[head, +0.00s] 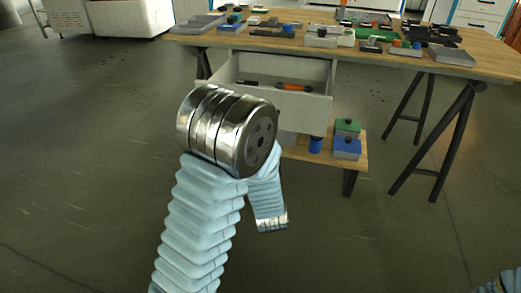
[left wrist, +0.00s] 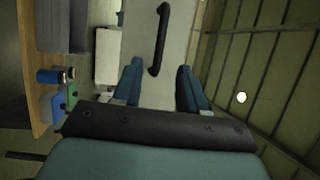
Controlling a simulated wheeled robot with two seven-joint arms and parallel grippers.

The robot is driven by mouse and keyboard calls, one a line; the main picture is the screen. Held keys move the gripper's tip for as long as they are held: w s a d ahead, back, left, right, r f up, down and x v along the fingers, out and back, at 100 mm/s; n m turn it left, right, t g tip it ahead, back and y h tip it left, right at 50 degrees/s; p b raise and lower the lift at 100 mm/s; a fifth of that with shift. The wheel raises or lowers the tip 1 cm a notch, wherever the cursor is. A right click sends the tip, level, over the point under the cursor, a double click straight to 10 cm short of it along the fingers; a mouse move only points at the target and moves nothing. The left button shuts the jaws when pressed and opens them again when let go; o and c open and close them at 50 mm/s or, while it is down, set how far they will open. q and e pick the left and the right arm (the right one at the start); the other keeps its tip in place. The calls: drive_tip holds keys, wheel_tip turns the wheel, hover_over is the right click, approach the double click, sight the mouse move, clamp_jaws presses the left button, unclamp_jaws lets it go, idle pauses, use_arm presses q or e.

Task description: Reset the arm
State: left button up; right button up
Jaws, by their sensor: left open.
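My left arm (head: 205,225) rises from the bottom left in the head view and bends at a shiny metal joint (head: 228,130). Its forearm (head: 267,200) hangs down behind the joint, and the gripper does not show there. In the left wrist view my left gripper (left wrist: 157,88) is open, with nothing between its two dark blue fingers. Beyond the fingers is a pale panel with a black bar handle (left wrist: 160,38), apart from them. A small part of my right arm (head: 505,284) shows at the bottom right corner; its gripper is out of view.
A wooden workbench (head: 480,68) carries several blocks and fixtures. Its pale drawer (head: 320,105) stands open with tools inside, just behind my left elbow. A low wooden shelf (head: 312,155) below holds blue and green items. Open floor (head: 90,150) lies left and in front.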

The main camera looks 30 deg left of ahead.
use_arm(q)
drive_tip(key=shift+s+d, duration=0.3)
drive_tip(key=shift+s, duration=0.1)
drive_tip(key=s+d+f+n+g+h+p, duration=0.1)
drive_tip(key=d+f+n+g+h, duration=0.15)
drive_tip(key=f, duration=0.55)
drive_tip(key=s+d+f+n+g+h, duration=0.1)
drive_tip(key=s+d+f+g+h, duration=0.2)
drive_tip(key=f, duration=0.5)
drive_tip(key=d+f+n+g+h+p, duration=0.1)
drive_tip(key=d+f+n+g+h, duration=0.15)
drive_tip(key=f+h, duration=0.4)
drive_tip(key=s+d+f+n+g+h, duration=0.2)
drive_tip(key=s+d+f+n+g, duration=0.1)
drive_tip(key=s+d+f, duration=0.2)
drive_tip(key=s+d+f+n+g+h+p, duration=0.1)
drive_tip(key=s+d+f+g, duration=0.3)
drive_tip(key=s, duration=0.6)
drive_tip(key=shift+s+d+f+n+h, duration=0.3)
drive_tip(key=shift+d+f+n+h, duration=0.3)
drive_tip(key=shift+n, duration=0.3)
